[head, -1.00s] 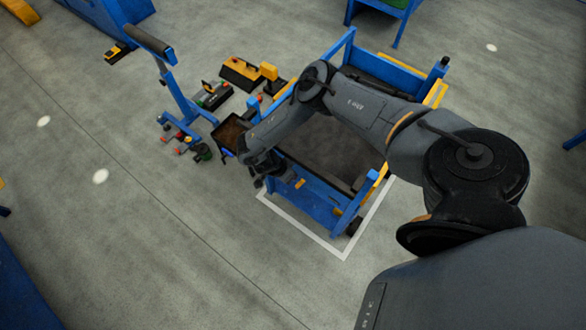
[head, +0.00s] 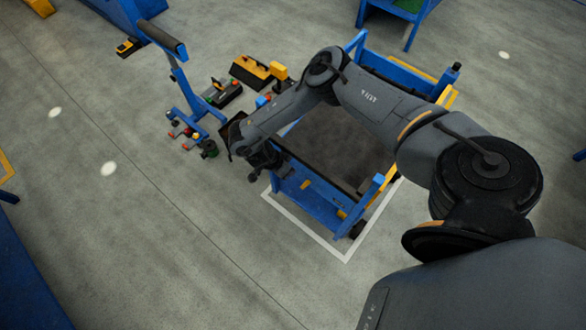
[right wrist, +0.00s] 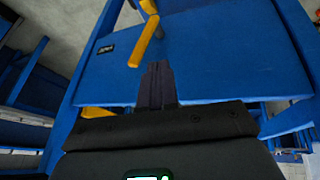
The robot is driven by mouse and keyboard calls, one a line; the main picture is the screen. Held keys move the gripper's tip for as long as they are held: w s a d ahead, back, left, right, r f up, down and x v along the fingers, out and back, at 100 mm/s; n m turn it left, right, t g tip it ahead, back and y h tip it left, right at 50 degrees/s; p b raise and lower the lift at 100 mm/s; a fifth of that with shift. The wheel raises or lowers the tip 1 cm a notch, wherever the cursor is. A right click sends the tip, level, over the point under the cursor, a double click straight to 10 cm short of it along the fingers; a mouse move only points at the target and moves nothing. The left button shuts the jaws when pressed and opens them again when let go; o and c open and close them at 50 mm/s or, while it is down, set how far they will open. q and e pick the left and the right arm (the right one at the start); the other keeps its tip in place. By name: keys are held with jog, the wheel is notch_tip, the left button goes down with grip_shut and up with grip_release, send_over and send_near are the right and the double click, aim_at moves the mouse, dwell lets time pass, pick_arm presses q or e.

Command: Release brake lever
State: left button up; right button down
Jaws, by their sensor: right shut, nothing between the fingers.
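A blue cart (head: 318,205) stands on the floor under my right arm. A bent yellow lever (right wrist: 146,40) sticks out from the cart's blue panel (right wrist: 210,50) in the right wrist view. I take it to be the brake lever; a small yellow piece (head: 306,184) on the cart's near end in the head view may be the same part. My right gripper (right wrist: 158,68) is shut and empty, its fingertips just below the lever's lower end; I cannot tell whether they touch. My left gripper is not in view.
A blue stand with a black handle (head: 160,38) rises left of the cart. Tool boxes (head: 222,92) and small parts (head: 185,133) lie around it. Another yellow part (right wrist: 97,112) shows beside my gripper. A white floor line (head: 308,230) borders the cart's near side; the floor beyond is clear.

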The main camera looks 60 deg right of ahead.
jog(key=shift+w+a+r, duration=0.1)
jog(key=shift+a+r, duration=0.05)
jog(key=shift+r, duration=0.25)
jog(key=s+a+g+y+b, duration=0.1)
jog(key=s+a+g+b, duration=0.1)
jog(key=s+g+b, duration=0.15)
jog(key=shift+n+t, duration=0.4)
jog(key=shift+t, duration=0.25)
jog(key=w+b, duration=0.1)
jog(key=b, duration=0.1)
jog(key=w+d+b, duration=0.1)
jog(key=w, duration=0.1)
jog(key=w+r+b, duration=0.1)
jog(key=w+b, duration=0.1)
jog(key=shift+w+d+b, duration=0.15)
jog(key=shift+d+b, duration=0.15)
